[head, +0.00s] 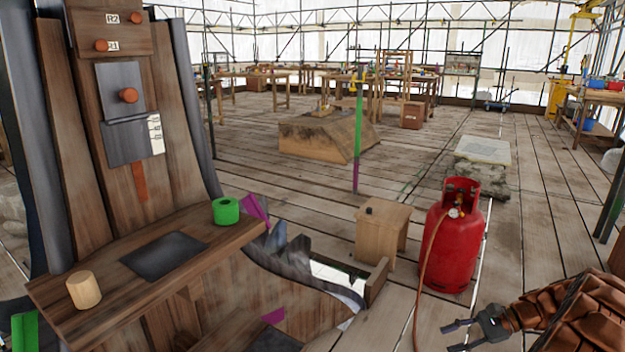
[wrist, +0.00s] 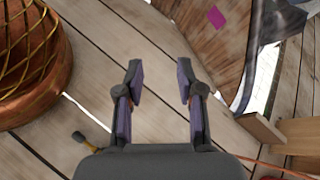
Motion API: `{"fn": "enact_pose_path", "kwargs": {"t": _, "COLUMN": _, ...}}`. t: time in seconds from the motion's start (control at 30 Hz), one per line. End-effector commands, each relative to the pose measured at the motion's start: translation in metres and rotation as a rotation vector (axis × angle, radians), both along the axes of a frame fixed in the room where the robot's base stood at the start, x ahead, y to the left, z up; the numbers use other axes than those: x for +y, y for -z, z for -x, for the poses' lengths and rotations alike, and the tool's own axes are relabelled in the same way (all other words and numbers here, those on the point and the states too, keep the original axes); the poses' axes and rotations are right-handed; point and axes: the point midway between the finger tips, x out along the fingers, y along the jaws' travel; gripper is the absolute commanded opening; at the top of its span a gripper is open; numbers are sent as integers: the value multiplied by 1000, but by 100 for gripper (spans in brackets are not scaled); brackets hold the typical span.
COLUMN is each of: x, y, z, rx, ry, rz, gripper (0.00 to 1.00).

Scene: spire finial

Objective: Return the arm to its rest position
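My gripper (head: 452,337) is at the lower right of the head view, low over the plank floor. In the wrist view my gripper (wrist: 157,75) has its two fingers spread apart, with only floor planks between them. It is open and empty. Most of my arm is out of the head view or hidden behind a brown ribbed shape (head: 572,318) at the bottom right corner.
A wooden structure with a ledge (head: 210,255) fills the left, holding a green roll (head: 226,211) and a wooden cylinder (head: 84,290). A red gas cylinder (head: 452,245) with a hose and a wooden stool (head: 383,235) stand ahead. A copper piece with gold lattice (wrist: 35,60) is beside my gripper.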

Motion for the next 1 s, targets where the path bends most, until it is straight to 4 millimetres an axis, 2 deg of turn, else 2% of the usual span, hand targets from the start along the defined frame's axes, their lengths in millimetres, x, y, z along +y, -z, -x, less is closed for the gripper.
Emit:
{"fn": "enact_pose_path", "kwargs": {"t": 0.03, "x": 15, "y": -29, "z": -2, "rx": -17, "ry": -37, "rz": 15, "gripper": 38}}
{"fn": "enact_pose_path", "kwargs": {"t": 0.17, "x": 50, "y": -74, "z": 1, "rx": -44, "ry": -128, "rz": 51, "gripper": 38}}
{"fn": "enact_pose_path", "kwargs": {"t": 0.4, "x": 111, "y": -150, "z": 19, "rx": -99, "ry": -297, "rz": 132, "gripper": 38}}
{"fn": "enact_pose_path", "kwargs": {"t": 0.7, "x": 176, "y": -233, "z": 62, "rx": -159, "ry": -506, "rz": 246, "gripper": 38}}
{"fn": "enact_pose_path", "kwargs": {"t": 1.0, "x": 222, "y": -303, "z": 118, "rx": -223, "ry": -706, "rz": 379, "gripper": 38}}
